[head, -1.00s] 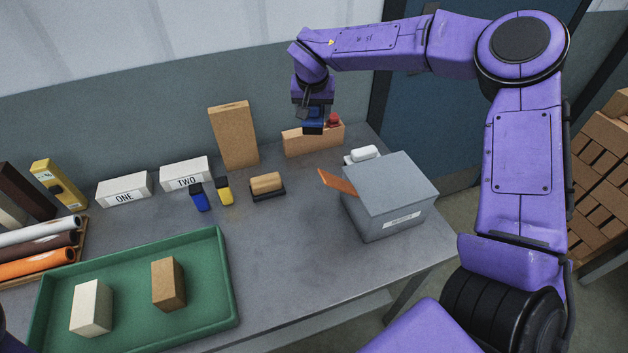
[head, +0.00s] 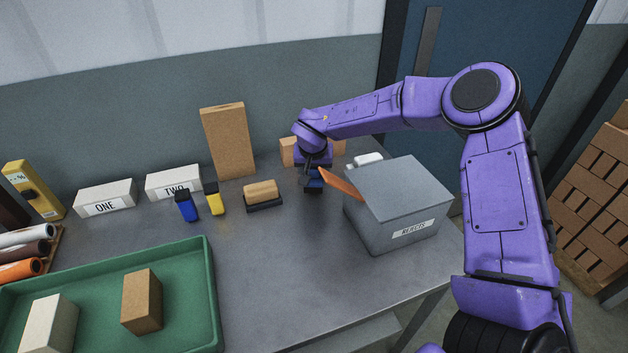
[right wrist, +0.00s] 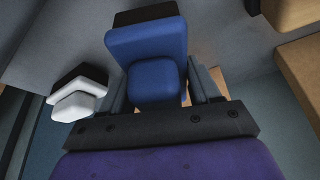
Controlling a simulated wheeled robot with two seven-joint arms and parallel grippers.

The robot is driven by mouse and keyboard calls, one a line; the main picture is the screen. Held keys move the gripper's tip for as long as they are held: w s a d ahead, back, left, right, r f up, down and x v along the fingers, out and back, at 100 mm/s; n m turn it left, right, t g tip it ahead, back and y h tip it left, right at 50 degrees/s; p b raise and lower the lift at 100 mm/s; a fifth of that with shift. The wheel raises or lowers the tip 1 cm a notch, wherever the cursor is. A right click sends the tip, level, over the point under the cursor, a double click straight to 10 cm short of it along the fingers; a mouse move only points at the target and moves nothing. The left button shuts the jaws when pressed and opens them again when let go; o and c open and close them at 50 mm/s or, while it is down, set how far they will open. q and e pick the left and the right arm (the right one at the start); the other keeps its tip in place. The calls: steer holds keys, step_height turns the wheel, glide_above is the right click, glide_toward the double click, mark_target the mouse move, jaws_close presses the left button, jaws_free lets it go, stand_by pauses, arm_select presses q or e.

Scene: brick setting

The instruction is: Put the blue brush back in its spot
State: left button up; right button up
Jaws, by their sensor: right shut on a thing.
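My right gripper (head: 313,172) is shut on the blue brush (right wrist: 155,62), which hangs below the fingers with its black underside toward the table. In the head view the blue brush (head: 314,183) is small and partly covered by the gripper. It is low over the table, between the tan brush (head: 262,190) and the grey box; I cannot tell whether it touches the surface. A white brush (head: 367,159) lies to its right, partly behind the box, and shows beside the gripper in the right wrist view (right wrist: 75,103). My left gripper is not in view.
A tall brown block (head: 228,142) stands back left. The table front of the gripper is clear.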

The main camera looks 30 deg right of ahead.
steer(key=shift+f, duration=1.5)
steer(key=o, duration=1)
steer(key=shift+f, duration=0.1)
steer(key=v, duration=1.2)
steer(key=shift+r, duration=0.2)
steer(key=shift+r+p, duration=0.1)
steer(key=shift+p, duration=0.2)
